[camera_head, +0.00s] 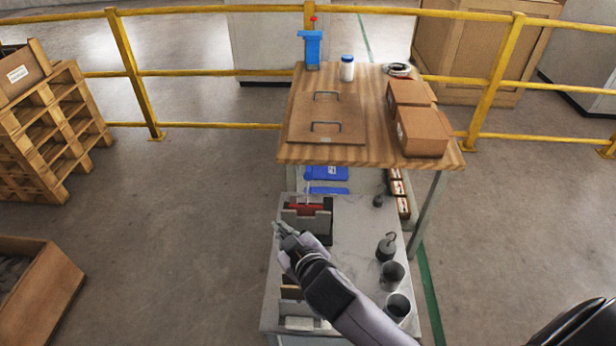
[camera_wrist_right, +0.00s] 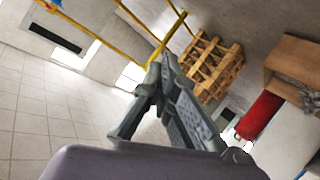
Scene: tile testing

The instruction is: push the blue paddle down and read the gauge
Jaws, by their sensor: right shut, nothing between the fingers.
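Two flat blue pieces lie under the front edge of the wooden top, an upper one (camera_head: 327,172) and a lower one (camera_head: 328,190). I cannot tell whether either is the paddle. A blue upright device (camera_head: 312,48) with a red tip stands at the top's back left corner. No gauge face can be made out. My right gripper (camera_head: 279,228) is shut and empty over the left edge of the lower bench, just in front of a grey holder (camera_head: 318,222) with a red piece. In the right wrist view the gripper (camera_wrist_right: 160,75) points toward open floor. My left gripper is not in view.
The wooden top (camera_head: 350,152) overhangs the grey bench (camera_head: 362,250). It carries a board with two handles (camera_head: 326,112), a bottle (camera_head: 347,68) and cardboard boxes (camera_head: 421,132). Dark cups (camera_head: 392,276) stand on the bench's right. Yellow railings (camera_head: 200,73) run behind.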

